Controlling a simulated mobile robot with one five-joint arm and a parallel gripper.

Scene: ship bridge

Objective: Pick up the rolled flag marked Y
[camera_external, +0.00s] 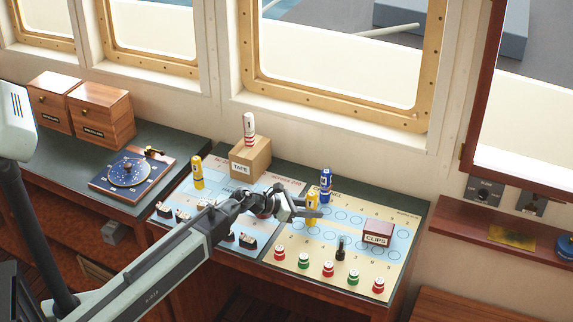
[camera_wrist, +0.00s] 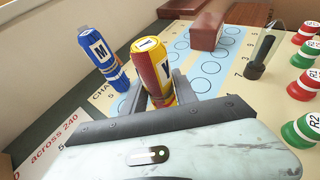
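A yellow and red rolled flag (camera_wrist: 153,70) with a dark letter on its side, partly turned away, stands between the fingers of my gripper (camera_wrist: 160,94) in the wrist view. A finger lies close along each side of it. I cannot tell whether both fingers press on it. In the external view the yellow flag (camera_external: 313,201) is upright at my gripper (camera_external: 310,214), over the chart board, and its lower part is partly covered. Its letter is too small to read there.
A blue rolled flag marked M (camera_wrist: 101,55) stands close by on the left. A CLIPS box (camera_external: 378,233), a dark upright piece (camera_external: 341,249) and red and green pieces (camera_external: 328,269) stand to the right. A TAPE box (camera_external: 250,158) carries a white and red roll (camera_external: 249,128). Another yellow roll (camera_external: 197,172) stands left.

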